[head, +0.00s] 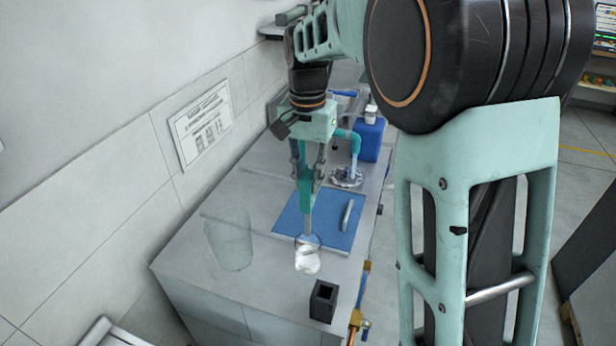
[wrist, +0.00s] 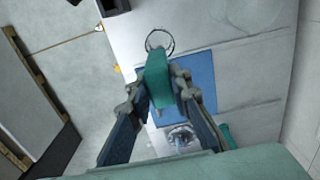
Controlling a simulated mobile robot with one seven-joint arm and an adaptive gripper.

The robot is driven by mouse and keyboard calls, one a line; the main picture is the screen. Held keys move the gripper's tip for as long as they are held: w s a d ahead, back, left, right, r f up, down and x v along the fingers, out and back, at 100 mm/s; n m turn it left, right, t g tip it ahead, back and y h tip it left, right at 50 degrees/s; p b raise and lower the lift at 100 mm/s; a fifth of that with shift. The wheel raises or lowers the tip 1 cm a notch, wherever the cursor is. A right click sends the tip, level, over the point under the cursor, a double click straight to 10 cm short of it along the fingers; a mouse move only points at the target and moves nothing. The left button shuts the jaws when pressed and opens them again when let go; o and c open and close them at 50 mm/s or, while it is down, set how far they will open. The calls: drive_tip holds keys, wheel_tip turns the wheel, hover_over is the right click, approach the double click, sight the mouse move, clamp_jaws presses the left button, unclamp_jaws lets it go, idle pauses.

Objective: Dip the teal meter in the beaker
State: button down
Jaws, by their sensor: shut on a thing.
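My gripper (head: 308,178) is shut on the teal meter (head: 306,197), which hangs nearly upright with its grey probe pointing down. In the wrist view the meter (wrist: 158,78) sits between the two fingers (wrist: 160,92). The small clear glass beaker (head: 307,260), with pale contents, stands below the probe. The probe's lower end overlaps the beaker's rim in the head view; I cannot tell whether the tip is inside or just above or behind it. In the wrist view the round beaker rim (wrist: 160,41) shows just beyond the meter, which hides part of it.
A blue mat (head: 285,222) with a pale bar (head: 347,215) lies behind the beaker. A large clear vessel (head: 230,243) stands left, a black square holder (head: 323,300) in front. A sink drain (head: 346,178), teal tap (head: 354,142) and blue container (head: 369,140) are behind.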

drive_tip(key=shift+f+b, duration=3.15)
drive_tip(key=shift+f, duration=2)
wheel_tip(320, 180, up, 12)
drive_tip(key=p, duration=0.9)
drive_tip(key=shift+p, duration=0.3)
